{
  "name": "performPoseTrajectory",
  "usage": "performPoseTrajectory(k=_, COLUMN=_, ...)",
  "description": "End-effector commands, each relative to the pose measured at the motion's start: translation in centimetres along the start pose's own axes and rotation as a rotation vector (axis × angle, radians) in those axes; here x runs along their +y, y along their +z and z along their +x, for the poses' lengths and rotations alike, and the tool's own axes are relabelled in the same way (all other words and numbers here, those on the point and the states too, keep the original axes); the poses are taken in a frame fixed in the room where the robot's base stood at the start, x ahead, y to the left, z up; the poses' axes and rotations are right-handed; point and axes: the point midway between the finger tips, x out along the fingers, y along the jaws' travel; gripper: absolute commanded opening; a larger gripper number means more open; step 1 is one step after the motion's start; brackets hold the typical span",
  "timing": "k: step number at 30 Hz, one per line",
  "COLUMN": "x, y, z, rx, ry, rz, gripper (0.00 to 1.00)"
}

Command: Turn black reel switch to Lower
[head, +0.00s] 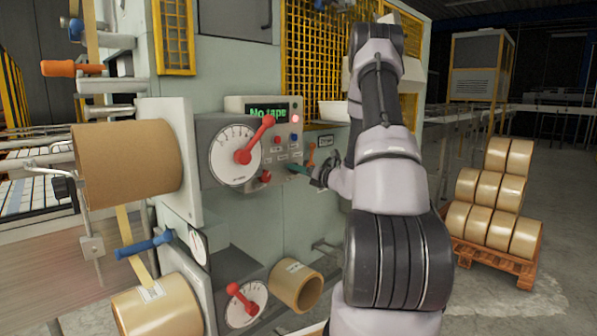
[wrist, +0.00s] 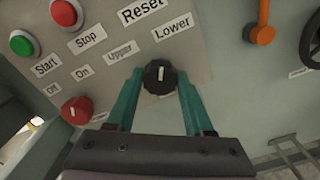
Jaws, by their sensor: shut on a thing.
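The black reel switch (wrist: 160,76) is a round knob with a white mark, below the Upper label (wrist: 120,50) and the Lower label (wrist: 172,27) in the wrist view. Its mark points almost straight up in that picture, closer to the direction of Lower than of Upper. The teal fingers of my gripper (wrist: 159,88) stand on both sides of the knob and are shut on it. In the head view my gripper (head: 299,169) reaches to the control panel's lower right. The knob cannot be made out there.
A red knob (wrist: 75,110) sits left of my gripper, below Off and On. Green (wrist: 24,43) and red (wrist: 66,12) buttons are above it. An orange lever (wrist: 262,30) is to the right. The panel's display (head: 268,112) reads "No tape". A large red-handled dial (head: 238,153) stands left.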

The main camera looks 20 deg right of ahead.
Motion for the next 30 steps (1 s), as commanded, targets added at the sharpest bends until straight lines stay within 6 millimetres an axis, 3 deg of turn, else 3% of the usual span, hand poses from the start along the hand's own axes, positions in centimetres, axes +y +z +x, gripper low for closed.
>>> performPoseTrajectory(k=12, x=-0.06, y=-0.05, z=-0.06, rx=0.001, ry=-0.002, rz=0.173, gripper=0.0)
performPoseTrajectory(k=28, x=-0.08, y=-0.03, z=-0.07, rx=0.0, ry=-0.002, rz=0.194, gripper=0.0)
performPoseTrajectory(k=29, x=-0.08, y=-0.03, z=-0.07, rx=0.0, ry=-0.002, rz=0.194, gripper=0.64)
performPoseTrajectory(k=30, x=-0.08, y=-0.03, z=-0.07, rx=0.0, ry=-0.002, rz=0.194, gripper=0.79)
